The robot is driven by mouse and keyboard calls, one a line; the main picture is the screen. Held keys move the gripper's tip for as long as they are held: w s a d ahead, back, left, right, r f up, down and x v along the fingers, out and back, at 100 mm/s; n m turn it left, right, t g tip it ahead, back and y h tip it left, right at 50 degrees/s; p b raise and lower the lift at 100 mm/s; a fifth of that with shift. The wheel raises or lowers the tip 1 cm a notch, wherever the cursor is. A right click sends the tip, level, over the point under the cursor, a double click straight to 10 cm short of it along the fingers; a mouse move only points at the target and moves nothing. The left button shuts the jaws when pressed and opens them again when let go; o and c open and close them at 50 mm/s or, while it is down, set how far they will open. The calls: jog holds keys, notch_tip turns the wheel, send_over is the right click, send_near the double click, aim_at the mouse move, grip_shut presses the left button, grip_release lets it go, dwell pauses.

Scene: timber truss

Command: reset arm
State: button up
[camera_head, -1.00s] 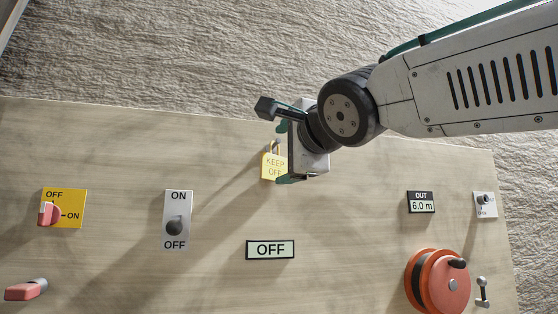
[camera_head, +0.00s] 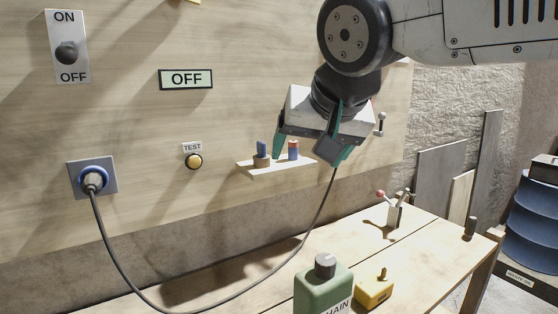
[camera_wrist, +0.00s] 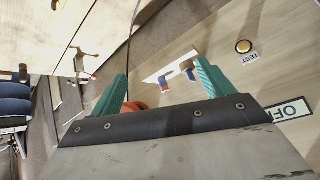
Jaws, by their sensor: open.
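My gripper (camera_head: 309,154) is open, with its two teal fingers apart and nothing seen between them. In the head view it hangs pointing down in front of the wooden board, at the right end of a small shelf (camera_head: 275,166). In the wrist view my gripper (camera_wrist: 160,75) frames the same small shelf (camera_wrist: 172,68), which lies beyond the fingertips. My arm comes in from the upper right and hides part of the board.
A black cable (camera_head: 118,262) hangs from a plug in a blue socket (camera_head: 77,182) and passes behind my gripper. The workbench (camera_head: 335,250) below holds a green canister (camera_head: 318,291), a yellow box (camera_head: 373,291) and a small lever unit (camera_head: 395,215).

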jog(key=s+d+f+g+h, duration=0.2)
jog(key=s+d+f+g, duration=0.4)
jog(key=s+d+f, duration=1.3)
jog(key=shift+d, duration=1.4)
dwell(1.9)
